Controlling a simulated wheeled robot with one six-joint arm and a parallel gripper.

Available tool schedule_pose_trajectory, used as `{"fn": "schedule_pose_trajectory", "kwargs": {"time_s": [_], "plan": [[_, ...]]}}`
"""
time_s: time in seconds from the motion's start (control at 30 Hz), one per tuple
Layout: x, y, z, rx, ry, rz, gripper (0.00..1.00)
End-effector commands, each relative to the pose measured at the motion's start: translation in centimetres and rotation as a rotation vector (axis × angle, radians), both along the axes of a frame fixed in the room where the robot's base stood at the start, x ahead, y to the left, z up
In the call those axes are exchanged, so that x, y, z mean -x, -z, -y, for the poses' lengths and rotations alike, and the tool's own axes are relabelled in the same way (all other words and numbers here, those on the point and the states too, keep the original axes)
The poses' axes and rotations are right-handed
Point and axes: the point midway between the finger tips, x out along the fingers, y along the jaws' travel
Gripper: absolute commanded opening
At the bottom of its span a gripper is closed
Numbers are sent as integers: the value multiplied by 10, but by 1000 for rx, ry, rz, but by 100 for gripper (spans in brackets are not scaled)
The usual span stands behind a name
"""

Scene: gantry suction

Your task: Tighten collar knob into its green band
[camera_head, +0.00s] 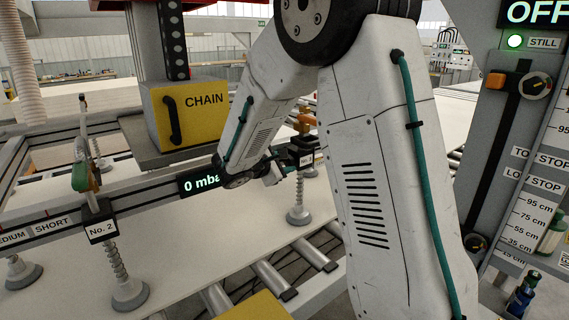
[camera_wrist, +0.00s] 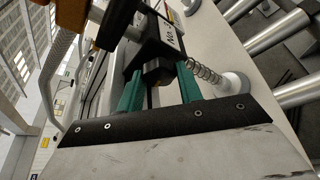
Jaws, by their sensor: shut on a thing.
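My gripper (camera_wrist: 160,88) has two green fingers. In the wrist view they are shut on a dark collar knob (camera_wrist: 156,73) below a black collar with a white "No." label (camera_wrist: 171,36). In the head view my gripper (camera_head: 283,171) is at the side of the black collar (camera_head: 304,152) on the beam, right of the pressure display. The knob is hidden there behind my gripper. I cannot make out a green band on this collar. A spring stem and grey suction cup (camera_head: 299,215) hang below it.
Another collar, "No. 2" (camera_head: 101,229), with its suction cup (camera_head: 130,294), stands at left. A yellow "CHAIN" box (camera_head: 196,112) hangs above the pale sheet (camera_head: 190,260). Rollers (camera_head: 270,278) run in front. A control column (camera_head: 515,110) reading "OFF" stands at right.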

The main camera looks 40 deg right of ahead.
Motion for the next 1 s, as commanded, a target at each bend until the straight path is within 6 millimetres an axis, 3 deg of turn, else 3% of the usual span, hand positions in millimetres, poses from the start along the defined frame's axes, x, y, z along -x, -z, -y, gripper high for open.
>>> {"fn": "schedule_pose_trajectory", "kwargs": {"time_s": [0.27,1.0], "plan": [[0,1,0,-3,-2,72,13],[2,2,1,-19,0,514,13]]}}
